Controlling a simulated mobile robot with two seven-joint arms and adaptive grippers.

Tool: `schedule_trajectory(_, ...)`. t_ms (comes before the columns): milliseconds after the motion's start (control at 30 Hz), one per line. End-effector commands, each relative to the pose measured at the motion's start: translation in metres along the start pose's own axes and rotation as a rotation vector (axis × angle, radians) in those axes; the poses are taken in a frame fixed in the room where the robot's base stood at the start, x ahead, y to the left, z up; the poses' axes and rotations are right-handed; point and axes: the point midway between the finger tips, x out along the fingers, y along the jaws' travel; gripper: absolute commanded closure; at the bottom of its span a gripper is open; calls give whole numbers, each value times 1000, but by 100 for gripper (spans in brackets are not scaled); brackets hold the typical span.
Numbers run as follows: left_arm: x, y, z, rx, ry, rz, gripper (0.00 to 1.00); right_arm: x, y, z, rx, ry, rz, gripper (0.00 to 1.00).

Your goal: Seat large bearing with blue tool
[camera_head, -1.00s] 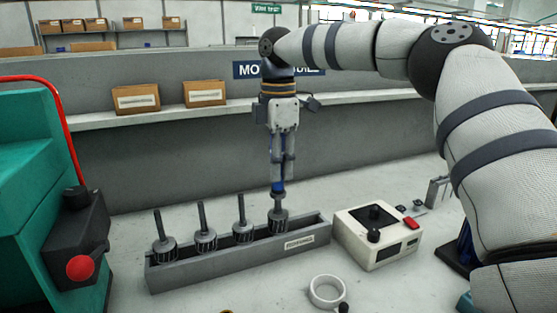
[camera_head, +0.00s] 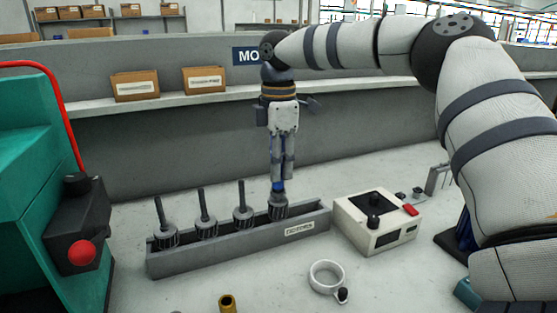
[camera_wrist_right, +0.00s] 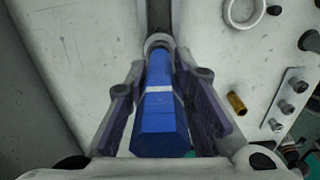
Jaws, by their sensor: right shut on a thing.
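The blue tool (camera_wrist_right: 160,105) is a blue faceted rod with a pale band, held lengthwise between the fingers of my right gripper (camera_head: 280,178). In the head view, a short blue end of it (camera_head: 278,187) shows below the fingers, right above the rightmost rotor (camera_head: 279,207) in the grey tray. In the right wrist view, a grey ring-like part (camera_wrist_right: 158,41) shows at the tool's far end. I cannot tell whether it is the large bearing or part of the tool, or whether they touch. My left gripper is out of view.
The long grey tray (camera_head: 225,259) also holds three other rotors with upright shafts. A cream control box (camera_head: 385,236) stands to its right. A white ring clamp (camera_head: 326,276) and a brass sleeve (camera_head: 228,303) lie in front. A teal machine (camera_head: 28,190) stands at left.

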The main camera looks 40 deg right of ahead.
Motion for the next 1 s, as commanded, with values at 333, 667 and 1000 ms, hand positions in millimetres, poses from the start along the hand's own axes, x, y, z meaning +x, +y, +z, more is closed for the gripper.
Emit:
schedule_trajectory(333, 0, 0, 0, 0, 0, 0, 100, 4, 0, 0, 1, 0, 0, 100)
schedule_trajectory(667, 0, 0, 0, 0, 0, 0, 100, 6, 0, 0, 1, 0, 0, 100)
schedule_trajectory(1000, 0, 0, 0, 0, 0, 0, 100, -14, 1, 0, 2, 0, 2, 100)
